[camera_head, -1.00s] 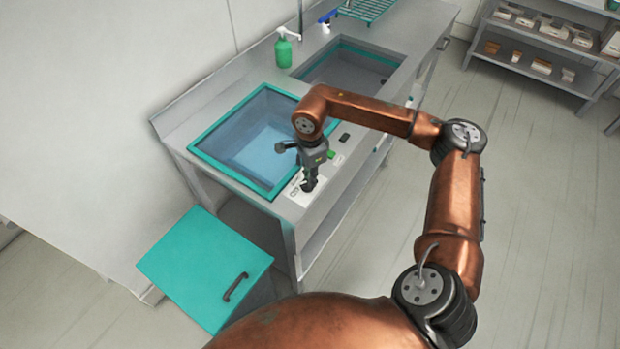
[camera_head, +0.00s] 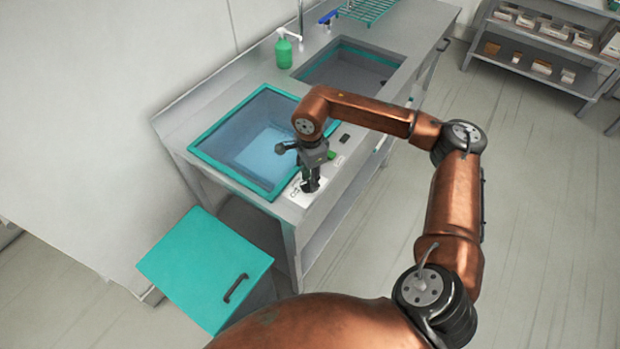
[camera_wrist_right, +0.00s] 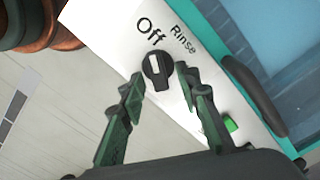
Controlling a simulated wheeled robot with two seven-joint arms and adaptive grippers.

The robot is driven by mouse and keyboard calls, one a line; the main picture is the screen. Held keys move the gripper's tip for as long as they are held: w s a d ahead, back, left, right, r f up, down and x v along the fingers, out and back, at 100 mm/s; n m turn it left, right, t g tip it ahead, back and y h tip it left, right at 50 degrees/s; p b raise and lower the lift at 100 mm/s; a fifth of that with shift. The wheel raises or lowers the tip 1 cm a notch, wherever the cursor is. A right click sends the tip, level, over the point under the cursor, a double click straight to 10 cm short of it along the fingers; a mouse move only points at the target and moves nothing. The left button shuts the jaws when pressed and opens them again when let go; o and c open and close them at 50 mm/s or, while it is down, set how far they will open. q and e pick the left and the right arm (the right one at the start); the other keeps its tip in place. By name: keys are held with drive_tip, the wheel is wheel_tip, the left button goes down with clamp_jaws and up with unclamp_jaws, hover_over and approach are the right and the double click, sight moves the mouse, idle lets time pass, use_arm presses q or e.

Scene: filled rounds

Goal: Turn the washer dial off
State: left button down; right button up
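The washer dial is a black knob (camera_wrist_right: 158,74) on a white panel (camera_wrist_right: 118,16); the panel also shows in the head view (camera_head: 297,194). The knob's white mark lies on its side facing the printed word "Off", with "Rinse" to the right. My right gripper (camera_wrist_right: 160,79) is open, with one fingertip on each side of the knob; I cannot tell whether they touch it. In the head view my right gripper (camera_head: 311,185) points down over the panel and hides the knob. My left gripper is not in view.
The washer basin has a teal rim and a blue lid (camera_head: 258,140), right beside the panel. A grey sink (camera_head: 350,68) and a green soap bottle (camera_head: 284,50) are farther back. A teal cabinet top with a handle (camera_head: 200,262) stands at the front left.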

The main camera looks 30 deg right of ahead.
wheel_tip(320, 180, up, 12)
idle(0.5)
idle(0.5)
